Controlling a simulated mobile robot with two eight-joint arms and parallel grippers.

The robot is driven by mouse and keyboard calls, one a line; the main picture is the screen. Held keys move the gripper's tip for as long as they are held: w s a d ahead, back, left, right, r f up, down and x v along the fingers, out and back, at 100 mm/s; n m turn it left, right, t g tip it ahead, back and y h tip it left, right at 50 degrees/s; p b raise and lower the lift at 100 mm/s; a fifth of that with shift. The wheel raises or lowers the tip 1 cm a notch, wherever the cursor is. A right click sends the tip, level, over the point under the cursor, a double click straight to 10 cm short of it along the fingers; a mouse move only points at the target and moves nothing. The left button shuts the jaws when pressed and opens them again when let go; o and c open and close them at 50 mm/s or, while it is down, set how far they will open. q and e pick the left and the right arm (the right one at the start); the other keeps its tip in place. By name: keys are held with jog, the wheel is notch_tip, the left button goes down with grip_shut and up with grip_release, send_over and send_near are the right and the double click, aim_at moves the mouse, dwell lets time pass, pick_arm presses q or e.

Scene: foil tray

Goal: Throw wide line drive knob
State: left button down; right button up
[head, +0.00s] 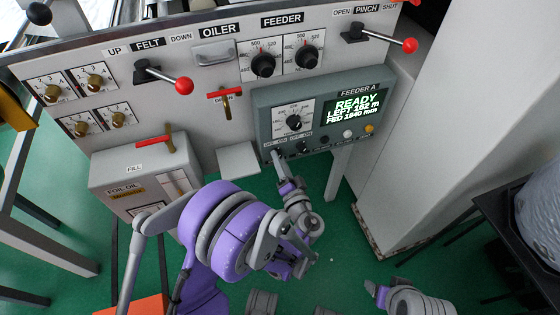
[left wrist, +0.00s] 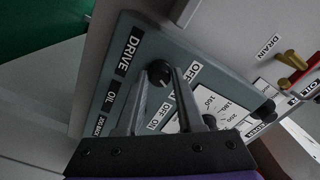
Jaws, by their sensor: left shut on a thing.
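The grey-green feeder A panel (head: 262,112) is at the centre right in the head view. Its lit display (head: 357,106) reads READY, LEFT 162 m, FED 1840 mm. My left gripper (head: 277,156) reaches up to the panel's lower left corner. In the left wrist view its two grey fingers (left wrist: 154,92) are shut on a round black knob (left wrist: 160,71). The DRIVE label (left wrist: 129,50) and OFF and ON labels lie around this knob. The fingers hide part of the knob. My right arm (head: 400,298) shows at the bottom right, and its fingers are unclear.
Another black knob (head: 303,147) sits close to the right of the gripped one. Above is the main panel with red-ended levers (head: 183,86) and feeder dials (head: 262,65). A grey oil box (head: 120,170) juts out at left. A pale column (head: 430,130) stands at right.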

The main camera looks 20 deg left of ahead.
pick_arm(q)
jog(key=shift+m, duration=0.5)
jog(key=c, duration=0.5)
grip_release()
jog(key=v, duration=1.1)
jog(key=shift+w+p, duration=0.1)
jog(key=shift+p, duration=0.2)
